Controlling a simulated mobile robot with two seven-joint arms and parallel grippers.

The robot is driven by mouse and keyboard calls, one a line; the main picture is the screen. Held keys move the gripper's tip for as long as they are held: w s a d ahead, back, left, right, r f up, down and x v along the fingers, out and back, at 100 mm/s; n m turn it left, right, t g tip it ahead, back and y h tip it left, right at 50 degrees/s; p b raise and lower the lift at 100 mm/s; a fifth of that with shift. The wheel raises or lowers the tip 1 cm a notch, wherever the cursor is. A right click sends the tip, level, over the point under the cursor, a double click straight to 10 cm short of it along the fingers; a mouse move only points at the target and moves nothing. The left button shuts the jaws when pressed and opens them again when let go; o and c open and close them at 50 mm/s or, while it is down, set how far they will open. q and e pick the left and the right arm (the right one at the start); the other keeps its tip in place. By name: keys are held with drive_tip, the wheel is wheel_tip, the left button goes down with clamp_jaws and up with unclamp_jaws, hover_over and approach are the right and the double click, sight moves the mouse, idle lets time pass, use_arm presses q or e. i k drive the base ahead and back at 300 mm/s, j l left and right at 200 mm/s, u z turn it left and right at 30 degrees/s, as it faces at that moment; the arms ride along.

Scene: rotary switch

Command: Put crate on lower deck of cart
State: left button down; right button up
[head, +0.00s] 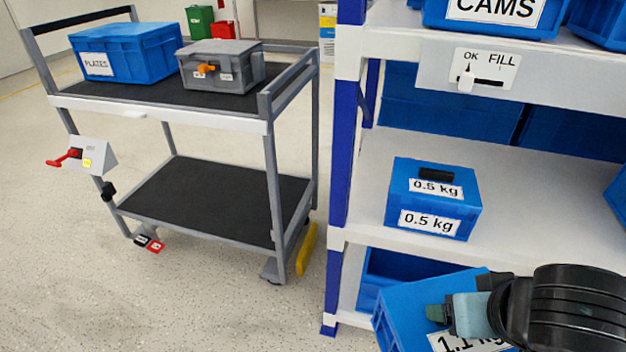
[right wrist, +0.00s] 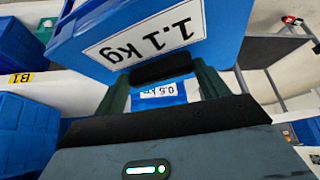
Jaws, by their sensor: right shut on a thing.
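A blue crate (head: 405,305) labelled 1.1 kg is at the bottom right of the head view, tilted, in front of the shelf rack. My right gripper (head: 440,313) is shut on it and covers part of its label. In the right wrist view the fingers (right wrist: 163,85) close around the black handle of the crate (right wrist: 225,30). The cart (head: 160,102) stands at the left. Its lower deck (head: 215,200) is a bare dark mat in a grey frame. My left gripper is not in view.
The cart's top deck carries a blue PLATES crate (head: 130,50) and a grey box (head: 225,72) with an orange latch. A blue rack post (head: 340,150) stands between cart and shelves. A 0.5 kg crate (head: 405,190) sits on the middle shelf. Floor before the cart is clear.

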sight(233, 209)
drive_tip(key=i+j+z, duration=0.1)
drive_tip(key=j, duration=0.4)
drive_tip(key=i+j, duration=0.3)
drive_tip(key=j, duration=0.2)
drive_tip(key=i+j+z, duration=0.15)
drive_tip(key=j, duration=0.4)
drive_tip(key=i+j, duration=0.2)
drive_tip(key=j, duration=0.3)
drive_tip(key=i+j+z, duration=0.15)
drive_tip(key=j, duration=0.4)
drive_tip(key=i+j, duration=0.15)
drive_tip(key=j, duration=0.4)
drive_tip(key=i+j+z, duration=0.15)
drive_tip(key=j, duration=0.95)
drive_tip(key=i+z, duration=0.05)
drive_tip(key=i, duration=0.05)
